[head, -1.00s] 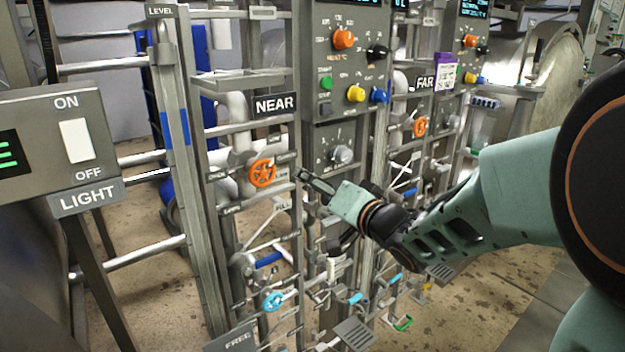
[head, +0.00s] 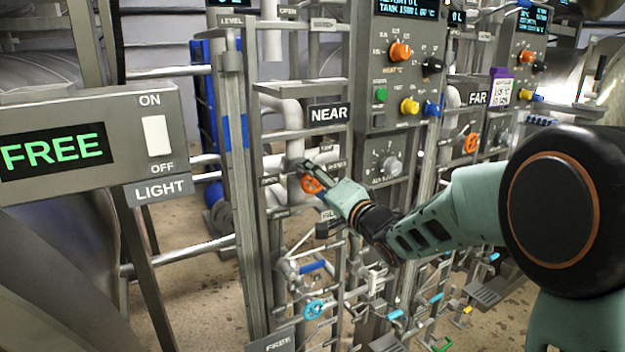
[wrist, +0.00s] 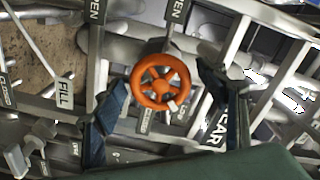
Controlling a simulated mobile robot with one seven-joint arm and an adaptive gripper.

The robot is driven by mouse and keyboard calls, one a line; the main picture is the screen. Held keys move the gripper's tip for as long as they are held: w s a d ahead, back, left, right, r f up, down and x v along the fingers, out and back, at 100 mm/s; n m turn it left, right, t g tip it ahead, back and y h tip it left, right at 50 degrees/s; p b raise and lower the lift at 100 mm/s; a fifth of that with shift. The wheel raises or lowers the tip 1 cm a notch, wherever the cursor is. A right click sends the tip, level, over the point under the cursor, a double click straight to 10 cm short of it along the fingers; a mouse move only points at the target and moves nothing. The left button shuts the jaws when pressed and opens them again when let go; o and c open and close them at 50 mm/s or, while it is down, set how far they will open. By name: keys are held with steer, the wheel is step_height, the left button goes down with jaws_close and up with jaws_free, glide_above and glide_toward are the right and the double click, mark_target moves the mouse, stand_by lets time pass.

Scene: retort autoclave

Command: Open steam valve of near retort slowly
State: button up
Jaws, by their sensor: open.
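The near retort's orange valve handwheel (head: 311,185) is on the pipe rack below the NEAR sign (head: 329,114). My gripper (head: 303,172) is at this wheel and partly covers it in the head view. In the wrist view the orange wheel (wrist: 160,82) lies between my two spread fingers, with a gap on each side. The gripper (wrist: 165,95) is open and holds nothing. Whether the fingertips reach past the wheel's rim, I cannot tell.
A light switch box (head: 90,140) showing FREE stands at the left. A control panel (head: 408,70) with coloured knobs is right of the wheel. A blue handwheel (head: 314,309) sits lower down. The far orange wheel (head: 472,143) is at the right. Pipes and bars crowd the wheel.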

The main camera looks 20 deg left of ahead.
steer(key=shift+w+a, duration=0.35)
steer(key=shift+a, duration=0.15)
steer(key=c, duration=1.2)
